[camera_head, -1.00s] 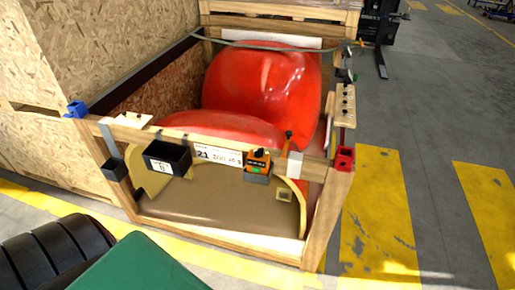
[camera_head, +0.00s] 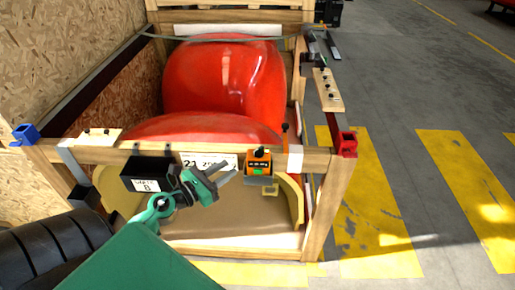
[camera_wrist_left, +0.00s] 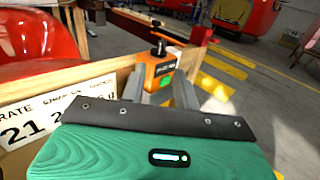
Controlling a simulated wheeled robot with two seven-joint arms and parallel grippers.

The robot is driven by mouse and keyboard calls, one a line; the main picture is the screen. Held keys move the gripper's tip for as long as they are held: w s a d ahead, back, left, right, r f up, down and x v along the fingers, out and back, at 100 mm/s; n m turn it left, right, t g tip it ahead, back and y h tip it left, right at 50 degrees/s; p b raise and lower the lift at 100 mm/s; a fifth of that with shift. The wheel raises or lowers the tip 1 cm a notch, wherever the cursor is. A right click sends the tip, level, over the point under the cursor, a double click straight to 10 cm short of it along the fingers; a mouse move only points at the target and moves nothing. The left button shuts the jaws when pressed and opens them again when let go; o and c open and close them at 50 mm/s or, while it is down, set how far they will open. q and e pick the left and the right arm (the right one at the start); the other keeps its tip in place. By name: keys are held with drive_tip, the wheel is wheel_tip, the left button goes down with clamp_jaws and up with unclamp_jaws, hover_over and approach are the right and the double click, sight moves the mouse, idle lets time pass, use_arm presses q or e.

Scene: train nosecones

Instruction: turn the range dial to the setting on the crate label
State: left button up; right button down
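The orange box with a black dial on top (camera_head: 259,163) sits at the crate's front rail, right of the label. It also shows in the left wrist view (camera_wrist_left: 160,72), between and beyond my fingers, with a green patch on its face. The dial's setting is too small to read. The white crate label (camera_head: 205,161) is partly covered by my gripper; the left wrist view shows "CRATE" and "21" on it (camera_wrist_left: 40,115), the rest blurred. My left gripper (camera_head: 230,173) is open and empty, just left of the box. My right gripper is out of view.
The wooden crate (camera_head: 317,215) holds a large red nosecone (camera_head: 225,80). A black bin (camera_head: 148,172) hangs on the front rail, left of my gripper. A red bracket (camera_head: 346,143) and a blue one (camera_head: 25,134) sit at the rail's ends. Floor to the right is clear.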

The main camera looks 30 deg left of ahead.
sight(254, 152)
use_arm(q)
drive_tip(key=p+x, duration=0.5)
drive_tip(key=x, duration=0.8)
drive_tip(key=shift+w, duration=0.35)
clamp_jaws()
